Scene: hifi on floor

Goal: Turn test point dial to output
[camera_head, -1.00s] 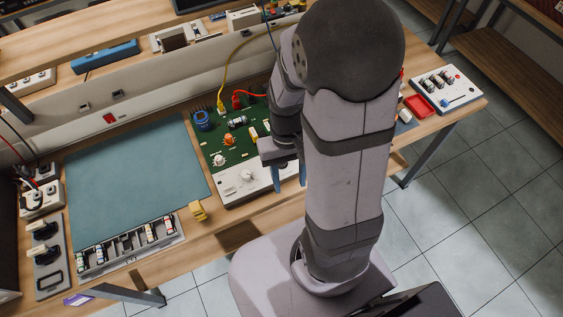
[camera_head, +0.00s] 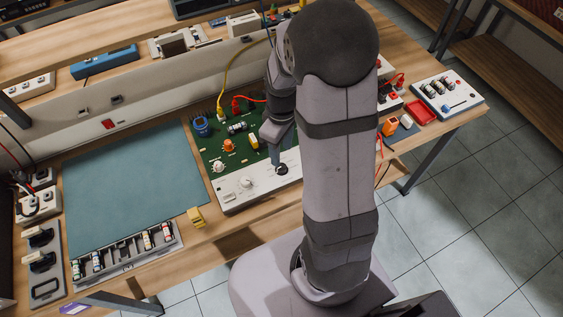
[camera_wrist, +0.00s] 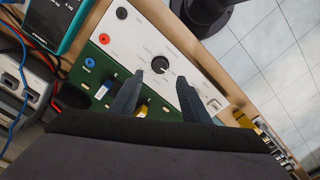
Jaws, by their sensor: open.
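A black dial (camera_wrist: 160,65) with a light pointer mark sits on the white front panel (camera_wrist: 130,42) of the circuit board unit. It also shows in the head view (camera_head: 282,169). Its printed labels are too small to read. My gripper (camera_wrist: 160,82) is open and points down at the panel, with its two fingers apart on either side of the dial's near side and nothing between them. In the head view my gripper (camera_head: 275,158) is just above and behind the dial; contact cannot be told.
The green board (camera_head: 212,148) carries coils and upright parts behind the panel. Yellow and red leads run over it. A teal mat (camera_head: 135,185) is clear on the left. A yellow block (camera_head: 196,217) lies near the bench's front edge.

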